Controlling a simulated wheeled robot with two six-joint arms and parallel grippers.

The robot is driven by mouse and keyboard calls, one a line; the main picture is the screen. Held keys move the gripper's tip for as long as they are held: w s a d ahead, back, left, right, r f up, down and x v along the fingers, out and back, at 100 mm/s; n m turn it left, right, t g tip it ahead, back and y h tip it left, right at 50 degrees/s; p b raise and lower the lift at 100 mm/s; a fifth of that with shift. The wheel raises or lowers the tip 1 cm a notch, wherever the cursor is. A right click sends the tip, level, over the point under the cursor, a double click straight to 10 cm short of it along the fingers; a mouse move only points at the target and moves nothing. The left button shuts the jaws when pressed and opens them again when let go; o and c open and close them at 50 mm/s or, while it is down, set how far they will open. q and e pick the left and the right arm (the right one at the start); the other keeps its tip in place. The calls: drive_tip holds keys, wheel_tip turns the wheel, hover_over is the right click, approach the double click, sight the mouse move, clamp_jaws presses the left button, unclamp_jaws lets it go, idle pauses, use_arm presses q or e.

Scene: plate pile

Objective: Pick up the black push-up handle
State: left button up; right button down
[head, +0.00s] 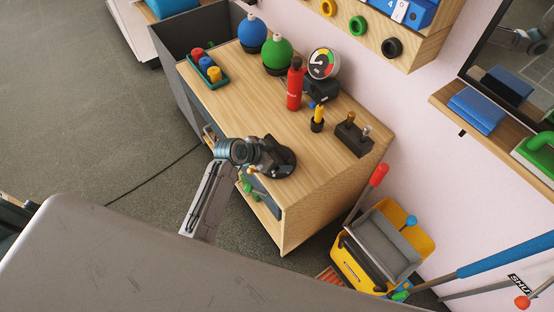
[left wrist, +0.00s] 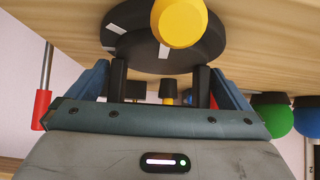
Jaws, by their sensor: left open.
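A black round object with white marks and a yellow rounded end (left wrist: 178,22), which seems to be the push-up handle, is on the wooden bench top near its front edge. Its black disc (left wrist: 205,45) shows just beyond my left fingertips in the left wrist view. In the head view the black disc (head: 288,163) is partly hidden by my left gripper (head: 272,157). My left gripper also shows in the left wrist view (left wrist: 160,82), with its fingers apart and nothing clearly between them. My right gripper is not in view.
A yellow bucket (head: 355,268) is on the floor at right. The bench's middle is clear.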

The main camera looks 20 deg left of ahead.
use_arm(q)
drive_tip(key=shift+w+d+f, duration=0.2)
drive_tip(key=shift+w+f, duration=0.15)
drive_tip(key=c, duration=1.1)
drive_tip(key=shift+r, duration=0.1)
drive_tip(key=shift+c, duration=1.1)
drive_tip(key=shift+r, duration=0.15)
